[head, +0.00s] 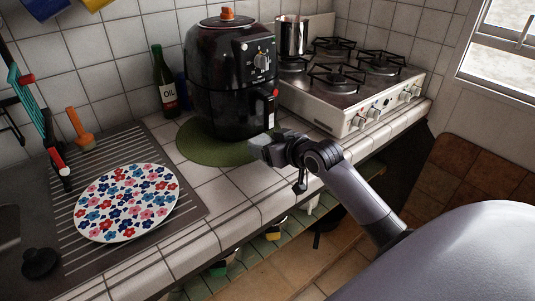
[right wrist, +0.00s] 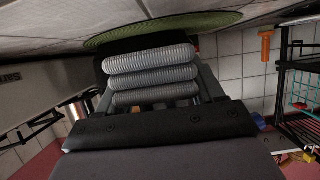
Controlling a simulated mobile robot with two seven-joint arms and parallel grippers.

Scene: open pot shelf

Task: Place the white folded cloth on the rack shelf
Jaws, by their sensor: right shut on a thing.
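My right gripper (head: 268,150) is shut on a folded cloth, held above the counter's front edge, in front of the air fryer. In the right wrist view the cloth (right wrist: 151,72) shows as stacked, ribbed rolls between the dark fingers; it looks grey in the shade. In the head view only a small greyish block shows at the fingertips. A black wire rack (right wrist: 300,90) stands at the right of the right wrist view. Under the counter, a green-tiled shelf (head: 252,256) is partly hidden by the counter edge; I cannot tell which is the rack shelf. My left gripper is out of view.
A black air fryer (head: 222,100) stands on a round green mat (head: 195,148). A gas stove (head: 345,90) with a metal pot (head: 291,37) is to its right. A flowered plate (head: 127,203) lies on the drainboard at left, and an oil bottle (head: 163,83) stands behind. Brown floor lies below.

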